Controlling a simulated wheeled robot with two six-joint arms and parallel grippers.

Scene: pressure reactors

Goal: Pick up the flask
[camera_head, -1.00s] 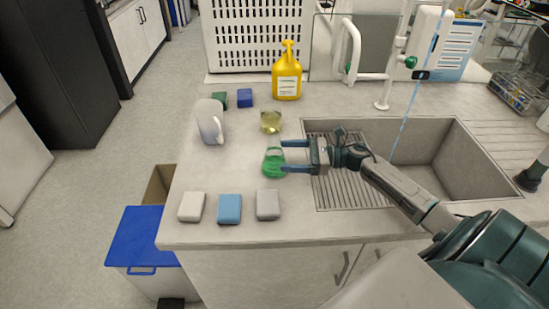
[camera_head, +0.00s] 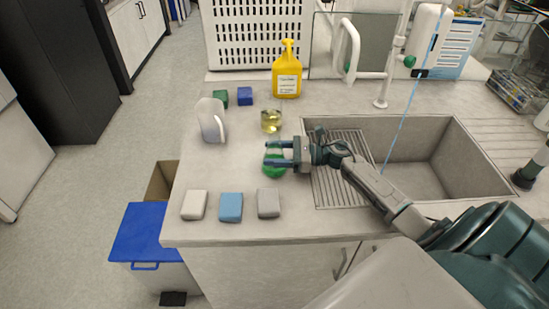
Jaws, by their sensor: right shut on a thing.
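A small flask with green liquid (camera_head: 273,169) is on the counter, left of the sink, and looks upright. My right gripper (camera_head: 274,154) reaches in from the right and is shut on this flask, with its blue fingers across the upper part. The fingers hide part of the flask's neck. I cannot tell whether its base touches the counter. A second vessel with yellow liquid (camera_head: 271,121) stands on the counter behind it. My left gripper is not in view.
A white jug (camera_head: 211,121) stands to the left. White (camera_head: 194,205), blue (camera_head: 231,207) and grey (camera_head: 268,203) blocks lie near the front edge. A yellow bottle (camera_head: 287,75) and green and blue blocks (camera_head: 245,96) are behind. The sink (camera_head: 425,165) lies to the right.

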